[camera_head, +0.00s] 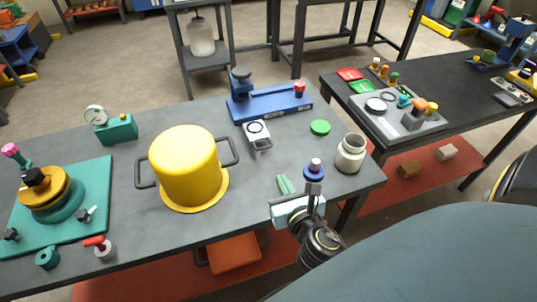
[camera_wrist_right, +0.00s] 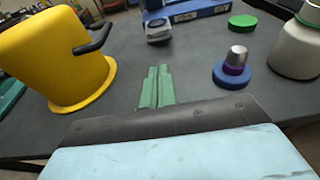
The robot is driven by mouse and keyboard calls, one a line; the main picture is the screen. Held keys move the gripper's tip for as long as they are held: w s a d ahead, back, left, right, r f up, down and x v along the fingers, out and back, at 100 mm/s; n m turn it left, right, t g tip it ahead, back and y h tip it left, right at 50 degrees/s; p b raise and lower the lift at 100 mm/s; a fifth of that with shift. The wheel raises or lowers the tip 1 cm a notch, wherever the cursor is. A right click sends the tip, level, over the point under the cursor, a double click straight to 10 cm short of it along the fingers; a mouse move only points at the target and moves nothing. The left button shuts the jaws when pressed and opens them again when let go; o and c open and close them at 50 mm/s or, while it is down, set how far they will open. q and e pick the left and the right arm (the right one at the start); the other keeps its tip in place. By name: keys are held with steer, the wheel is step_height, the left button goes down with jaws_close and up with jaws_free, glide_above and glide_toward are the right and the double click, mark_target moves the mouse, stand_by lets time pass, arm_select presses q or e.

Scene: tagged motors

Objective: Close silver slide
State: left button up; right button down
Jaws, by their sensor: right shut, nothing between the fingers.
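A silver block with a dark round ring on top (camera_head: 257,133), which looks like the silver slide, sits at the front of a blue fixture (camera_head: 270,102) on the grey table. It also shows at the top of the right wrist view (camera_wrist_right: 158,30). My right gripper (camera_head: 286,184) has its green fingers together and empty, low over the table's front part. In the right wrist view the fingers (camera_wrist_right: 157,86) point toward the silver block, with a clear gap between. My left gripper is not in view.
A yellow pot (camera_head: 185,165) stands left of my right gripper. A blue knob with a silver top (camera_head: 314,170), a white jar (camera_head: 351,153) and a green disc (camera_head: 320,128) stand to its right. Bare table lies between my fingers and the silver block.

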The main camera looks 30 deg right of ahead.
steer(key=b+x, duration=0.1)
steer(key=x, duration=1.1)
steer(key=shift+w+d, duration=0.15)
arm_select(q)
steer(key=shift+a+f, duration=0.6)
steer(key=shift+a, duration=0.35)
